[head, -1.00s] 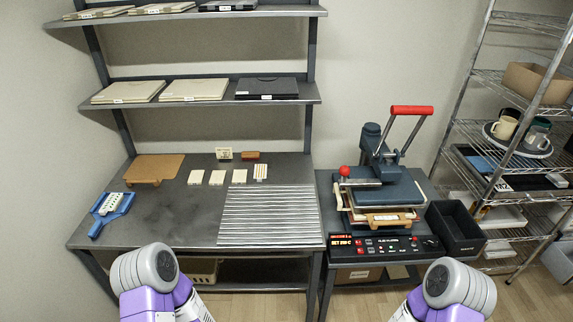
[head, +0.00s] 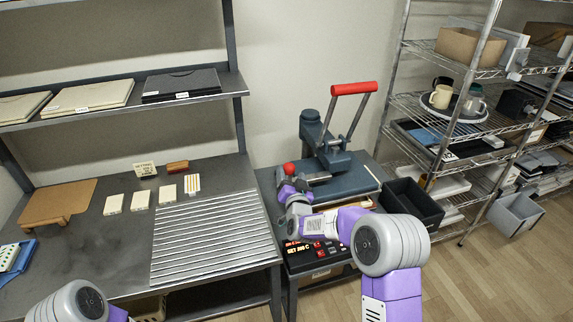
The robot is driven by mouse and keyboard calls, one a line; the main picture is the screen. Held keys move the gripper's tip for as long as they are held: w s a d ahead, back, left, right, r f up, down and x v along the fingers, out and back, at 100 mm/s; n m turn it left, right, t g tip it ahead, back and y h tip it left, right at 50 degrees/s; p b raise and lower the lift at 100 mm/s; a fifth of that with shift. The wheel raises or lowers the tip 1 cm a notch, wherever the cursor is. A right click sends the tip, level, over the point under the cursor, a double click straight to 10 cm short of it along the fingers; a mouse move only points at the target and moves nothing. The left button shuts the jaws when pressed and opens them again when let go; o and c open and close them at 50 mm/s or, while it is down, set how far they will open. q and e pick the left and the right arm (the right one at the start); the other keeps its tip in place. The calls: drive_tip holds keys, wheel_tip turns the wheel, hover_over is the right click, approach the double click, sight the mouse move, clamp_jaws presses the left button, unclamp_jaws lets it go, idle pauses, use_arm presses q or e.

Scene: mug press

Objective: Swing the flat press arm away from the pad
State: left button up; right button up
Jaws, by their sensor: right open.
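The flat press (head: 345,180) stands on the dark stand right of the workbench. Its dark blue-grey press arm lies level over the base, with a red-barred lever (head: 354,88) raised above it. A red ball knob (head: 290,168) sticks up at the press's left front. My right gripper (head: 288,184) is at the knob, just below it in the picture, and its jaws are open. Whether it touches the knob I cannot tell. My left gripper is out of view; only a left arm link shows at lower left.
A black bin (head: 412,203) stands right of the press. A wire rack (head: 465,110) with mugs on a tray stands further right. The workbench on the left holds a ridged mat (head: 212,238), several white cards and a brown board (head: 58,202).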

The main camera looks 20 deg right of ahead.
sight(288, 165)
drive_tip(key=shift+w+d+f, duration=0.1)
drive_tip(key=shift+w+d, duration=0.1)
drive_tip(key=shift+w, duration=1.45)
drive_tip(key=shift+w+d, duration=0.2)
drive_tip(key=shift+w, duration=1.4)
clamp_jaws()
